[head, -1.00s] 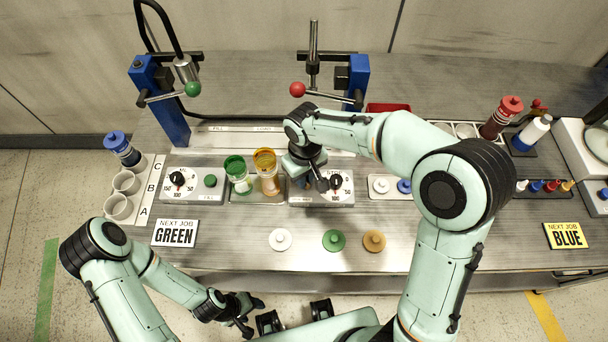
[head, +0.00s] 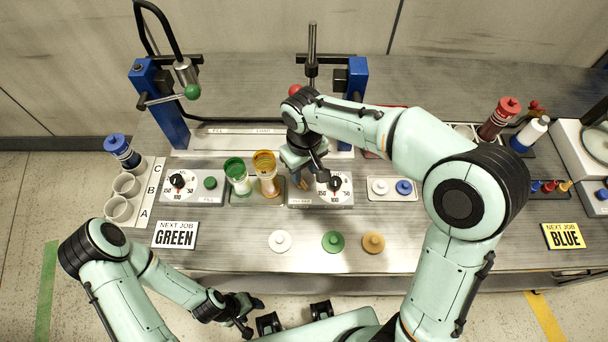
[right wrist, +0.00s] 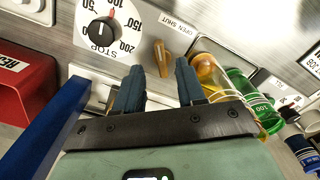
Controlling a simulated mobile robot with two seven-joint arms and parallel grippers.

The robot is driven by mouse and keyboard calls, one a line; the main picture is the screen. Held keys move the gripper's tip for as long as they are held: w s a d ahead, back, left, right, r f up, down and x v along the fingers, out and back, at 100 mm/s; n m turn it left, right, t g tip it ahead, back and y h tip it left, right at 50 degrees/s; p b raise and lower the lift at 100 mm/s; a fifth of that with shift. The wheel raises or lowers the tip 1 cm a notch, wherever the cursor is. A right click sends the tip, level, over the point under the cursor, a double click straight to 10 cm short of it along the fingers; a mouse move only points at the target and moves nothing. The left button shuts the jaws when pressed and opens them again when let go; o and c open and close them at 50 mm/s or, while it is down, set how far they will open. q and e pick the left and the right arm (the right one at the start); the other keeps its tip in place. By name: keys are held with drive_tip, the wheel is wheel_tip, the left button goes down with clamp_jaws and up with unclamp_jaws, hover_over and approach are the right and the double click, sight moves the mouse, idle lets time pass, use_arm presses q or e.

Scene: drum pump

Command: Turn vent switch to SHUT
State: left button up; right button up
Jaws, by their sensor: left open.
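The vent switch is a small tan lever (right wrist: 161,60) on the right-hand dial panel. An OPEN SHUT label (right wrist: 178,25) sits beside it in the right wrist view. I cannot tell which word the lever points to. My right gripper (right wrist: 158,66) is open, one dark finger on each side of the lever in this view; contact is not clear. In the head view the right gripper (head: 303,176) is over the left part of the panel (head: 320,202) and partly hides the lever. My left gripper (head: 251,316) is open and empty in front of the table.
A black dial knob (head: 336,183) is just right of the lever. Two tubes, green-capped (head: 237,172) and orange-capped (head: 266,170), stand close on its left. A red bin (right wrist: 22,85) shows in the right wrist view. White, green and tan discs lie in front.

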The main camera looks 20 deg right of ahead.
sight(304, 182)
wheel_tip(304, 182, up, 9)
drive_tip(key=p, duration=0.1)
drive_tip(key=shift+f, duration=0.1)
idle(0.6)
